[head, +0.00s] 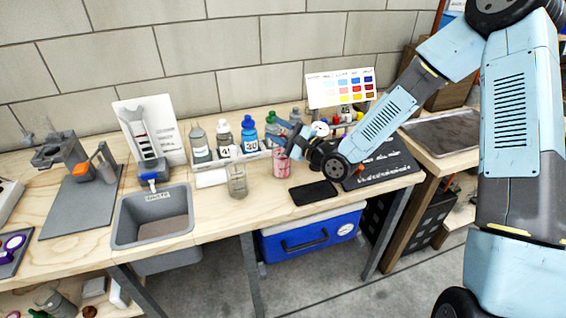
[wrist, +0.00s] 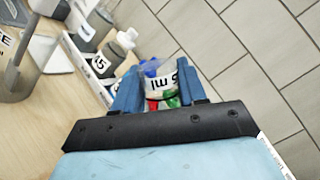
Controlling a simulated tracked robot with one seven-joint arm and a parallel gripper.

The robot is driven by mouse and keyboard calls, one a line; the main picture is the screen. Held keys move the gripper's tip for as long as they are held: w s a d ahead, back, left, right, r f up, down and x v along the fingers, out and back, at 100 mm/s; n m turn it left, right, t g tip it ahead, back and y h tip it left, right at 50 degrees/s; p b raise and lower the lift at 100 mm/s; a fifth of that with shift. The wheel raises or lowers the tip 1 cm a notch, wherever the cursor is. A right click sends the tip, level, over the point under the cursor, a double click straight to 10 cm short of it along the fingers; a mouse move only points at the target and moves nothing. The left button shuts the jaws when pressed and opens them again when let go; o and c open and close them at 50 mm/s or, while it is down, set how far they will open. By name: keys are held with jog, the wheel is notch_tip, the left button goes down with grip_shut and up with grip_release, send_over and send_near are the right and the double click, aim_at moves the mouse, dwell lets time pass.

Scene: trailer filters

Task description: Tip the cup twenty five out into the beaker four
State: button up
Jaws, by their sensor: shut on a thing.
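My gripper (wrist: 150,88) is shut on a small clear cup (wrist: 163,80) with a white label; part of "5 ml" shows, turned over. The cup looks tilted in the wrist view, and its contents are unclear. In the head view my gripper (head: 292,138) is above the bench, close to a clear vessel with pink in it (head: 281,165); the cup is hard to make out there. Another clear vessel (head: 237,180) stands further left. A large clear vessel (wrist: 20,75) with a partly seen label is at the left of the wrist view. No number four is readable on either vessel.
A rack of bottles (head: 222,159) stands along the wall behind. A grey sink (head: 155,235) is to the left. A black phone-like slab (head: 313,192) and a dark mat (head: 395,165) lie to the right. A colour chart (head: 341,88) stands at the back.

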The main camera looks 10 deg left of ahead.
jog(key=shift+w+d+r+m, duration=0.15)
jog(key=shift+w+m, duration=0.1)
jog(key=shift+m, duration=0.75)
dwell(1.1)
dwell(0.8)
jog(key=n, duration=0.2)
jog(key=s+n, duration=0.1)
jog(key=shift+a+f+n, duration=0.25)
jog(key=shift+a+n, duration=0.05)
jog(key=shift+a, duration=0.05)
jog(key=shift+f+n+g, duration=0.1)
jog(key=shift+n+g, duration=0.2)
jog(key=shift+n, duration=0.1)
